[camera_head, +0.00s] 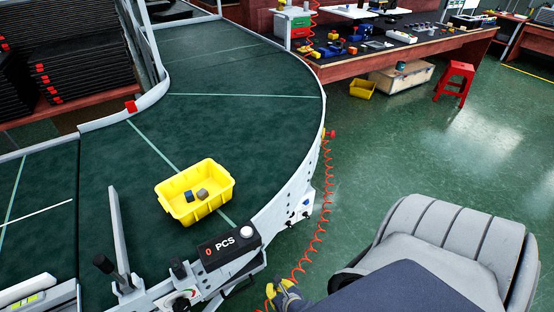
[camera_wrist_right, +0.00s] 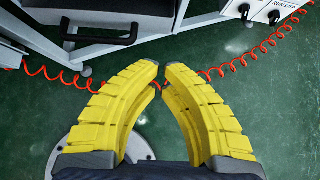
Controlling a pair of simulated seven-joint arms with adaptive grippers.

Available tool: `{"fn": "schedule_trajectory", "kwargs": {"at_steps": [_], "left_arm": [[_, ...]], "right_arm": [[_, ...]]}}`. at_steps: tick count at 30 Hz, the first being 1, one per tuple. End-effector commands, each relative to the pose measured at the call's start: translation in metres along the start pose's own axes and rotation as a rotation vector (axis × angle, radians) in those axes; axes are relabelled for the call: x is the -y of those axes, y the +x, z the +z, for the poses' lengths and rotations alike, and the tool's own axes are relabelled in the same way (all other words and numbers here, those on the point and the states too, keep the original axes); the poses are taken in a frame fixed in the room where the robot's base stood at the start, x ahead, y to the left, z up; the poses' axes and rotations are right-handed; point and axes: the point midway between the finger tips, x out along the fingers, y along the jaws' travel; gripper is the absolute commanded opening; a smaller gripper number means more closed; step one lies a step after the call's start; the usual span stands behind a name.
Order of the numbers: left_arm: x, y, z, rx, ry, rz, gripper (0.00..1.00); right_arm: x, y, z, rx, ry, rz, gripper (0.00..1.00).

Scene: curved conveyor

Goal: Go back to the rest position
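My right gripper (camera_head: 284,291) hangs in front of the conveyor, over the green floor at the bottom of the head view. In the right wrist view its two yellow fingers (camera_wrist_right: 161,67) arch inward, with their tips almost together and a narrow gap between them. It holds nothing. It is well apart from the yellow bin (camera_head: 171,213), which sits on the green curved conveyor (camera_head: 225,110). Two small dark items (camera_head: 202,194) lie in the bin. My left gripper is in neither view.
A counter box reading "0 PCS" (camera_head: 229,246) stands at the conveyor's near edge. A coiled red cable (camera_head: 318,240) hangs beside the conveyor and crosses the right wrist view. A workbench (camera_head: 350,66) with parts and a red stool (camera_head: 455,80) stand farther back.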

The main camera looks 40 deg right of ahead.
Motion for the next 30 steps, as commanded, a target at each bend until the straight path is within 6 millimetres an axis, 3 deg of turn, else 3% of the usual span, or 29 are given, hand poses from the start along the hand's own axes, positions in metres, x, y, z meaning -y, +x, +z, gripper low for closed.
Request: {"fn": "schedule_trajectory", "kwargs": {"at_steps": [11,16,20,25,30], "left_arm": [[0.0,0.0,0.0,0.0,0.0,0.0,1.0],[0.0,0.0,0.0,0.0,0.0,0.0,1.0],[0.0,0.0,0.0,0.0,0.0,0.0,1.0],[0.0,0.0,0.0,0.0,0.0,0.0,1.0],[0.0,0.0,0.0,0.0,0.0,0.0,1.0]], "right_arm": [[0.0,-0.016,0.0,0.0,0.022,0.0,0.0],[-0.007,-0.015,-0.007,-0.025,0.23,0.034,0.0],[0.008,-0.004,-0.049,-0.121,0.539,0.019,0.0],[0.036,0.014,-0.124,-0.257,1.041,-0.099,0.0],[0.064,0.019,-0.206,-0.332,1.589,-0.307,0.0]]}}
